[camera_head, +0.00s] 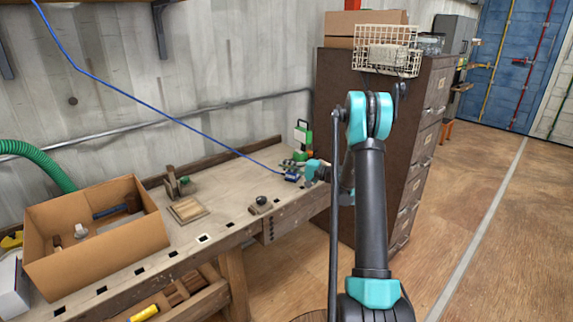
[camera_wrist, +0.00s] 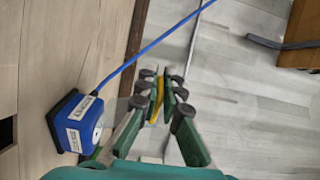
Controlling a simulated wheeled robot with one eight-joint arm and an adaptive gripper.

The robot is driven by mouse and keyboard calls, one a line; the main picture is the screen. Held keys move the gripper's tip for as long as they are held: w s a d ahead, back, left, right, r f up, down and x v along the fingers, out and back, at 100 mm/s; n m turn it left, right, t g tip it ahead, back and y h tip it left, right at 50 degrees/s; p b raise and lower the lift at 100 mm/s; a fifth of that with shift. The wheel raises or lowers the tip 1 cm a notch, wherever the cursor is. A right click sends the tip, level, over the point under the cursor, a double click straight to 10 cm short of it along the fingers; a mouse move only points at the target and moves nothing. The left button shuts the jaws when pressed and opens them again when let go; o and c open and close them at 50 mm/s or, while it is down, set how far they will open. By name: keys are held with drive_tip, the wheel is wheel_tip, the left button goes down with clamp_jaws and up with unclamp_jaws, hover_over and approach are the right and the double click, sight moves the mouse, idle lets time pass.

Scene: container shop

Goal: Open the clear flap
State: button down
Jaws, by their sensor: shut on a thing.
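A small blue box (camera_wrist: 75,122) with white labels and a dark base sits on the workbench, left of my gripper in the wrist view. It also shows in the head view (camera_head: 291,177). The clear flap (camera_wrist: 123,112) is a faint see-through pane between the box and my fingers; its edges are hard to make out. In the head view my gripper (camera_head: 300,165) is small, just above the box at the bench's far end.
A blue cable (camera_head: 150,112) runs from the upper left to the box. A cardboard box (camera_head: 130,240) and wooden block (camera_head: 187,209) are on the bench (camera_head: 225,190). A dark drawer cabinet (camera_head: 345,100) stands close right.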

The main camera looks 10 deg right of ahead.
drive_tip(key=shift+s+a+f, duration=0.1)
drive_tip(key=shift+s+f, duration=0.05)
idle(0.3)
drive_tip(key=c, duration=1.7)
unclamp_jaws()
drive_tip(key=v, duration=1.2)
